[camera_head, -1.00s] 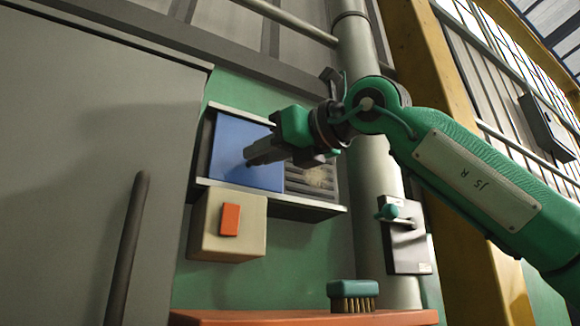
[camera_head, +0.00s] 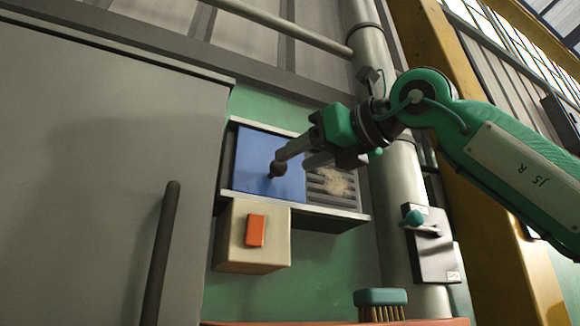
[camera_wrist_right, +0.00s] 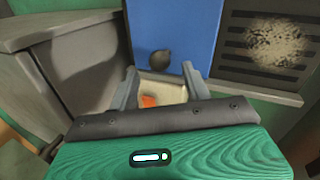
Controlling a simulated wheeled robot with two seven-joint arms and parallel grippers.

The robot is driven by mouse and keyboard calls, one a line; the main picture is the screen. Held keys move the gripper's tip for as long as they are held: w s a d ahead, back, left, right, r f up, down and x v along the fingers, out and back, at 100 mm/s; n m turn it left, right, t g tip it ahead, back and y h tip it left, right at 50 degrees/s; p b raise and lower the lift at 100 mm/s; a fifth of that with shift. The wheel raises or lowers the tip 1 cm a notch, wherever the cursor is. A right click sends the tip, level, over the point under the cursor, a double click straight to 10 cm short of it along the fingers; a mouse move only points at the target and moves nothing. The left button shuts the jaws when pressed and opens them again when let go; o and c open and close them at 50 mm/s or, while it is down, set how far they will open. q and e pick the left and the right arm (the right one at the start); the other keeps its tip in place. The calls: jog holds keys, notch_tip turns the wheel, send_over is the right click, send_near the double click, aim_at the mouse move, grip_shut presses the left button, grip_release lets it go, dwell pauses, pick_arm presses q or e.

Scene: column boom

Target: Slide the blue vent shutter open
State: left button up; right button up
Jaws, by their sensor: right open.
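The blue vent shutter (camera_head: 252,160) is a flat panel in a pale-railed frame on the green wall. It covers the left part of the vent; the slatted grille (camera_head: 330,184) shows to its right. A dark round knob (camera_head: 278,168) stands out from the shutter's face. My right gripper (camera_head: 294,160) is open in front of the shutter, its fingertips close to the knob. In the right wrist view, the knob (camera_wrist_right: 160,62) shows just beyond and between the open fingers (camera_wrist_right: 159,74), with the blue shutter (camera_wrist_right: 172,22) behind. Contact cannot be told. My left gripper is out of view.
A beige box with an orange switch (camera_head: 255,230) sits just below the vent frame. A large grey cabinet (camera_head: 90,150) with a dark bar handle fills the left. A grey pipe and lever box (camera_head: 432,250) stand right.

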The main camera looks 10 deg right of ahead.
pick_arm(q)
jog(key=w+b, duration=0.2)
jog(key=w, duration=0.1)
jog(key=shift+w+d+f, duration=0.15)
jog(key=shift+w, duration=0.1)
pick_arm(e)
jog(key=v, duration=1)
jog(key=shift+s+d, duration=0.15)
jog(key=shift+r, duration=0.1)
